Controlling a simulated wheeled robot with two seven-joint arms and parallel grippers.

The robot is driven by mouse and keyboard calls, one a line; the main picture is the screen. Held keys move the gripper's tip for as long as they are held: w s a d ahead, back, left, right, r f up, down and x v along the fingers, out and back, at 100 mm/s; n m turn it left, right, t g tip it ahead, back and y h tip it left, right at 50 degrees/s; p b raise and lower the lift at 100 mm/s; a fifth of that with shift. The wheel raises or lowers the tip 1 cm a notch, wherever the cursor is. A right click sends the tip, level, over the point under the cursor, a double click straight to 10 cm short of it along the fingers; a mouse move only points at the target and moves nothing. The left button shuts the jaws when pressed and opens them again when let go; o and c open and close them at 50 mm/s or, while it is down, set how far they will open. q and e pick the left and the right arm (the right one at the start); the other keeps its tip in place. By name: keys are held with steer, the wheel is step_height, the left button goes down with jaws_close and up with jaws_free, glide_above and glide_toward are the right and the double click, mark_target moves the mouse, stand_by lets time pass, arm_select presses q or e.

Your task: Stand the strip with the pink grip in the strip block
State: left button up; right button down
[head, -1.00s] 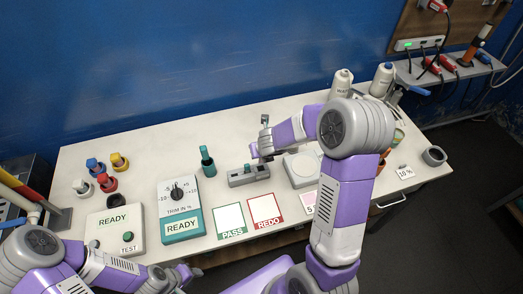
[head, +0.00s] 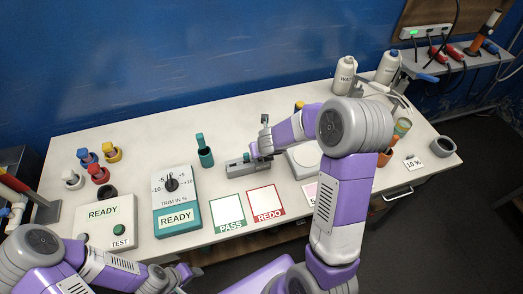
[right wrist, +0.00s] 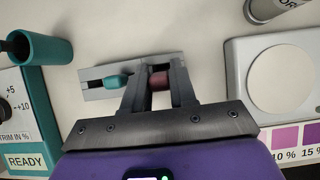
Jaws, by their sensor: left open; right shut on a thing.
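The strip block (head: 237,169) is a low grey block in the middle of the bench. It also shows in the right wrist view (right wrist: 93,94), with a teal grip (right wrist: 116,81) standing in its left part. My right gripper (right wrist: 160,83) is shut on the strip with the pink grip (right wrist: 159,80), which looks dull dark pink between the fingers. They are over the right part of the block. The strip's lower end is hidden, so I cannot tell whether it is in a slot. My left gripper (head: 186,275) is open and empty at the bench's front edge.
A teal cup (head: 205,157) stands left of the block, near the trim box (head: 177,200). A white round-plated device (head: 303,161) is close on the right. The PASS (head: 229,212) and REDO (head: 265,202) cards lie in front. The bench behind the block is clear.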

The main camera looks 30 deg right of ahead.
steer(key=c, duration=0.8)
jaws_free()
steer(key=p+v, duration=0.3)
steer(key=v, duration=0.4)
steer(key=shift+s+r+p, duration=0.2)
steer(key=shift+r+p, duration=0.1)
steer(key=shift+p, duration=0.05)
